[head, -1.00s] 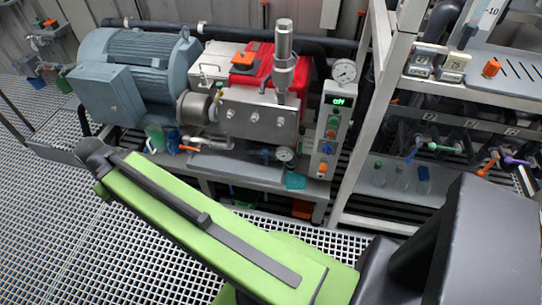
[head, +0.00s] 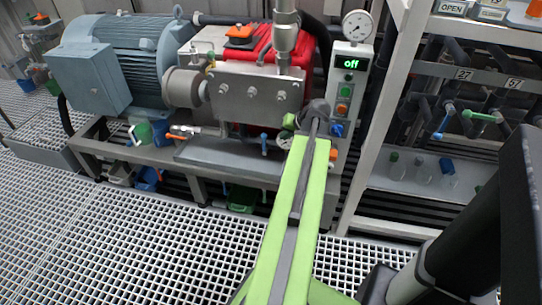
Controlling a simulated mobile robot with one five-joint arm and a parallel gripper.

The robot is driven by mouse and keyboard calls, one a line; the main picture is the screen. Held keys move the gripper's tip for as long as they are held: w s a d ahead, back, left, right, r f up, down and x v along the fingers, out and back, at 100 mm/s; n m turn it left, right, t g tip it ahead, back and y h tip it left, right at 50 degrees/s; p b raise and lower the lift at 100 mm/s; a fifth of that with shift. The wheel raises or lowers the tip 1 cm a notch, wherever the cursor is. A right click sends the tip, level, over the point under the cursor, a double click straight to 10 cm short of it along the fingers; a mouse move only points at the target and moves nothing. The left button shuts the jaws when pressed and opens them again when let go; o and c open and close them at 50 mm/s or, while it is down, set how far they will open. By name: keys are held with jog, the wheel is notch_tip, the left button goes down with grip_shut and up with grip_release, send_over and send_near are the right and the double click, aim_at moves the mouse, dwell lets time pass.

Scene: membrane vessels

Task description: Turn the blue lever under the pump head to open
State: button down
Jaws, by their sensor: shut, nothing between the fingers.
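The pump head (head: 256,98) is a grey metal block with round bolts, in front of a red housing. Under it, a small blue lever (head: 264,143) hangs roughly upright on the pipework, left of a small gauge (head: 285,139). My green arm reaches up from the bottom. Its dark end, my gripper (head: 314,113), is at the pump head's lower right corner, to the right of the lever and apart from it in the picture. The gripper is shut and empty. It is seen from behind, so its fingertips are mostly hidden.
A control panel (head: 348,85) reading "off" stands close to the right of my gripper, with a gauge (head: 357,25) on top. An orange-handled valve (head: 182,132) sits at left. A blue-grey motor (head: 135,62) stands far left. A rack post (head: 378,125) rises at right. Grating floor is open at lower left.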

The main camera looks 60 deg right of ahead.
aim_at(282, 144)
jog(key=w+d+f+b, duration=0.1)
jog(key=f+b, duration=0.1)
jog(key=f, duration=0.1)
jog(key=w+d+f+b, duration=0.1)
jog(key=f+b, duration=0.2)
jog(key=w+d+f+b, duration=0.1)
jog(key=f+b, duration=0.2)
jog(key=shift+w+d, duration=0.2)
jog(key=shift+d, duration=0.05)
jog(key=w, duration=0.2)
jog(key=w+a, duration=0.1)
jog(key=w, duration=0.1)
jog(key=shift+a+r, duration=0.1)
jog(key=shift+r, duration=0.25)
